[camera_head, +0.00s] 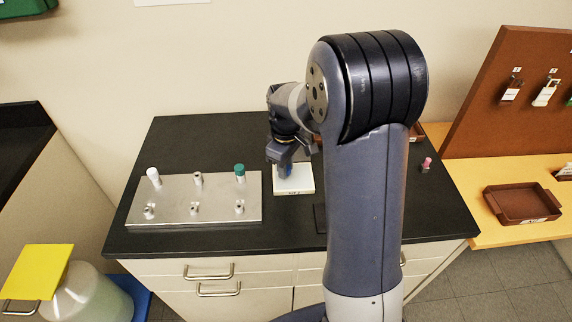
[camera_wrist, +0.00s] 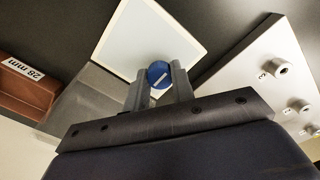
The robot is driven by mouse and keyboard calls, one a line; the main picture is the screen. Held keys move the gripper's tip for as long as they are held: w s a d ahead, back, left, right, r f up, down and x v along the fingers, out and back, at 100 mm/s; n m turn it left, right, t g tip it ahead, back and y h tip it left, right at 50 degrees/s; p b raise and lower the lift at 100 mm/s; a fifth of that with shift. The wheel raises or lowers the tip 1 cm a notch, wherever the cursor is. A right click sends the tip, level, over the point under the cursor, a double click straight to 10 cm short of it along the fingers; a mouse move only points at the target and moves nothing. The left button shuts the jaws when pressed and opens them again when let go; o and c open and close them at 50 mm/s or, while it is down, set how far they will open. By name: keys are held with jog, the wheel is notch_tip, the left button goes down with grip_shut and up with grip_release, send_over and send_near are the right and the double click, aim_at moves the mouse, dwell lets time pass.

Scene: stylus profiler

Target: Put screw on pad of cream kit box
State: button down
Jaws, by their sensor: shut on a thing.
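My gripper (camera_head: 283,163) is shut on a blue-headed screw (camera_wrist: 158,74). The screw's round head with a pale slot sits between the two fingertips in the wrist view. In the head view the blue (camera_head: 286,172) shows at the fingertips, over the cream kit box. The cream kit box (camera_head: 300,187) is a low white-topped block on the black bench, right of the metal plate. Its square pale pad (camera_wrist: 146,32) lies behind the screw in the wrist view. The screw's lower end is hidden, so I cannot tell whether it touches the pad.
A metal plate (camera_head: 194,212) with several posts, some with white or green caps, stands left of the box. A brown bin labelled 28 mm (camera_wrist: 22,90) and a grey block (camera_wrist: 88,100) show in the wrist view. A small pink-topped item (camera_head: 426,163) stands at right.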

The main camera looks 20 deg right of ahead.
jog(key=shift+f, duration=0.15)
jog(key=c, duration=1.2)
grip_release()
notch_tip(320, 180, up, 12)
